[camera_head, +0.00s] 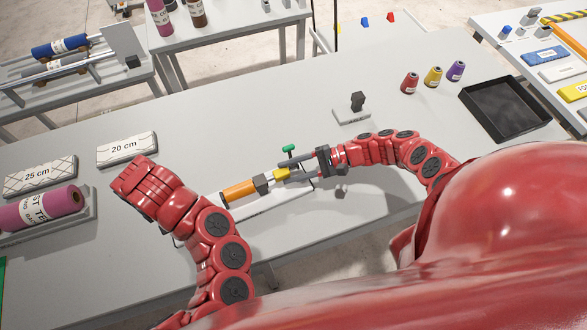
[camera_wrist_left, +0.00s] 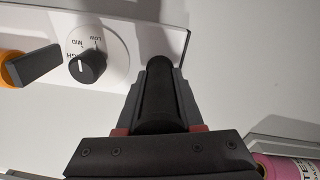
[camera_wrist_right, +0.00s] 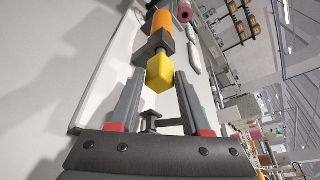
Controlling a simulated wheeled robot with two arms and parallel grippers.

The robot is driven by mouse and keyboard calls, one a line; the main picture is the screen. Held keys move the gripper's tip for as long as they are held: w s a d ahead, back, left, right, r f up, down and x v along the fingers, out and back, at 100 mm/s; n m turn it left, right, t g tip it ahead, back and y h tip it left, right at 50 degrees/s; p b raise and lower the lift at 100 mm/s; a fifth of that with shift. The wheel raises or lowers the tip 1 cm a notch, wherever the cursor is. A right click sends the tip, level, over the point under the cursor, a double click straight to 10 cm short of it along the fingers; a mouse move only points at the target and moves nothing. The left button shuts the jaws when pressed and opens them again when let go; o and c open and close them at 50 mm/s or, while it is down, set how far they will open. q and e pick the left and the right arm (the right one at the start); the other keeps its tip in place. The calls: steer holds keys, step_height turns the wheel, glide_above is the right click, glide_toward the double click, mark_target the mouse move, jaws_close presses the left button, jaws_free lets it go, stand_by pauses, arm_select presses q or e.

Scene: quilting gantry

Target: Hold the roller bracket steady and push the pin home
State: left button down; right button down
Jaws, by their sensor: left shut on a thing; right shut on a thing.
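The orange roller (camera_head: 240,190) lies along a white base, with a dark bracket block (camera_head: 262,183) at its right end. A yellow block (camera_head: 282,174) sits in line with it on a grey rod. My right gripper (camera_head: 287,174) is shut on the yellow block, which also shows between its fingertips in the right wrist view (camera_wrist_right: 160,73). A green-topped handle (camera_head: 289,149) stands just behind. My left gripper (camera_wrist_left: 158,85) is shut on a black round handle (camera_wrist_left: 157,98); in the head view my arm hides it. I cannot make out the pin's seat.
A black dial (camera_wrist_left: 87,66) marked LOW, MID and HIGH is on the white base near my left gripper. Labelled blocks (camera_head: 126,149) and a pink roll (camera_head: 45,207) lie at left. Thread cones (camera_head: 433,77) and a black tray (camera_head: 505,107) are at right. The table's back middle is clear.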

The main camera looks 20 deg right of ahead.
steer(key=shift+s+a, duration=0.1)
steer(key=shift+a, duration=0.75)
steer(key=shift+a, duration=0.1)
steer(key=shift+c, duration=1.4)
jaws_free()
steer(key=v, duration=1.2)
arm_select(q)
steer(key=shift+c, duration=2.3)
jaws_free()
